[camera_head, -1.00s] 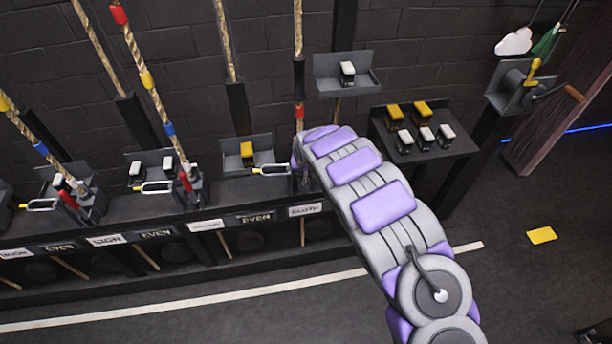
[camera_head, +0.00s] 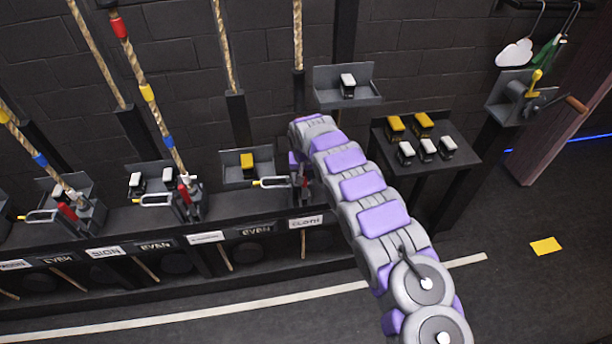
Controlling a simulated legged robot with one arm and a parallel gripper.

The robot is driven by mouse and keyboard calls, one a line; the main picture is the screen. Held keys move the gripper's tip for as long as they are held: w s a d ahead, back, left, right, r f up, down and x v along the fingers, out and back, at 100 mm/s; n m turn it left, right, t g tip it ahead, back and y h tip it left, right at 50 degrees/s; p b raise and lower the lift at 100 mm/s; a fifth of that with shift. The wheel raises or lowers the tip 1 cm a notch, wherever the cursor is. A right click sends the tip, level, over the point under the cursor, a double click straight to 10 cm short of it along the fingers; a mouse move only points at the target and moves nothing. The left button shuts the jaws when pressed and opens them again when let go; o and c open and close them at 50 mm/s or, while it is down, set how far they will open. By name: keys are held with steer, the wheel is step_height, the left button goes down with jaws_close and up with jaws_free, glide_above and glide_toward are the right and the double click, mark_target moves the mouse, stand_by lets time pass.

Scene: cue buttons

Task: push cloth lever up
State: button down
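The CLOTH label (camera_head: 307,222) is on the front of the rail, below the rightmost lever station. The cloth lever (camera_head: 304,183) shows only as a small dark and reddish piece just above that label; my arm covers most of it. My purple and grey arm reaches from the lower right to this station and bends down at its far end. My gripper (camera_head: 296,165) is at that far end, close to the lever, mostly hidden behind my arm. I cannot tell whether its fingers are open or touch the lever.
A metal loop (camera_head: 272,183) sticks out left of the lever. Red levers (camera_head: 185,192) with ropes stand further left. A shelf with white and yellow blocks (camera_head: 426,150) and a crank box (camera_head: 520,97) are to the right.

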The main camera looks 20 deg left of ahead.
steer(key=shift+a+r, duration=0.15)
steer(key=shift+a, duration=0.15)
stand_by(0.4)
steer(key=c, duration=1)
jaws_free()
steer(key=shift+a, duration=0.1)
steer(key=shift+o, duration=0.3)
steer(key=shift+w, duration=0.1)
steer(key=shift+d+r, duration=0.35)
step_height(320, 180, up, 16)
steer(key=s+p, duration=0.2)
steer(key=p, duration=0.1)
steer(key=shift+s+d, duration=0.2)
steer(key=shift+s, duration=0.1)
steer(key=shift+d, duration=0.1)
